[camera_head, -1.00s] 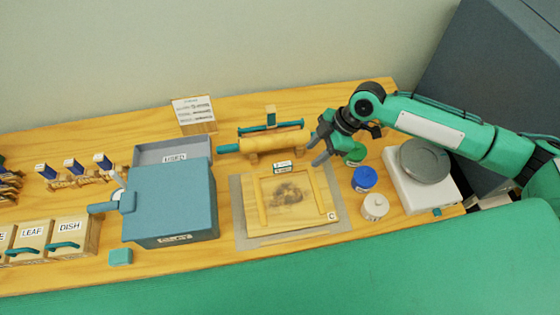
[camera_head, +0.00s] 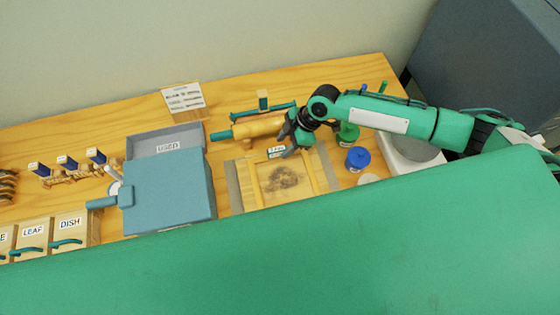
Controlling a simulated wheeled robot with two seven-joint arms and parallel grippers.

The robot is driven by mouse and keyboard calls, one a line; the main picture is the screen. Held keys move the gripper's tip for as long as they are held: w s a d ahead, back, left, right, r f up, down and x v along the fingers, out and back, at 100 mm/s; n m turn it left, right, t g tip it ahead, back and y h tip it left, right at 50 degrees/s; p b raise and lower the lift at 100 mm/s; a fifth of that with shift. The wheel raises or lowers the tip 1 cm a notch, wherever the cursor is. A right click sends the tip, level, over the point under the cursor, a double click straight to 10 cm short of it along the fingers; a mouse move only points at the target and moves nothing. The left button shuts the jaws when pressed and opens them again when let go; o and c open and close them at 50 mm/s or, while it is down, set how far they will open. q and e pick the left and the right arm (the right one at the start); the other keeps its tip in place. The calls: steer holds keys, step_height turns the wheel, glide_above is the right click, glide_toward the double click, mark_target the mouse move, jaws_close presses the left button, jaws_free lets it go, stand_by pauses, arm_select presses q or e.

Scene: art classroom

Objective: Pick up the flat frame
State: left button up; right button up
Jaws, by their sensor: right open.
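The flat frame (camera_head: 314,178) is a light wooden frame around a panel with a dark smudged mark. It lies on a grey mat (camera_head: 234,188) on the wooden table, and its near edge is hidden behind a green surface in the foreground. My right gripper (camera_head: 287,147) is open and empty. It hangs pointing down over the frame's far edge, by a small label; I cannot tell whether it touches. My left gripper does not show.
A rolling pin (camera_head: 250,129) lies behind the frame. Green (camera_head: 348,134) and blue (camera_head: 358,158) jars stand to its right, near a white scale (camera_head: 400,160). A blue-grey box (camera_head: 168,193) and a tray marked USED (camera_head: 165,139) stand to its left.

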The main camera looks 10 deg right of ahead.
mark_target(278, 149)
steer(key=x, duration=0.1)
steer(key=p+x, duration=0.1)
steer(key=x, duration=0.1)
steer(key=shift+a+r, duration=0.1)
steer(key=shift+a, duration=0.3)
steer(key=shift+f, duration=0.3)
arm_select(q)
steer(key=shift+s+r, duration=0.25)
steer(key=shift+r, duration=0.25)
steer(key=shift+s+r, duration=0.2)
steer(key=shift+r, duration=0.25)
arm_select(e)
steer(key=shift+c, duration=0.3)
jaws_close()
steer(key=shift+r, duration=0.15)
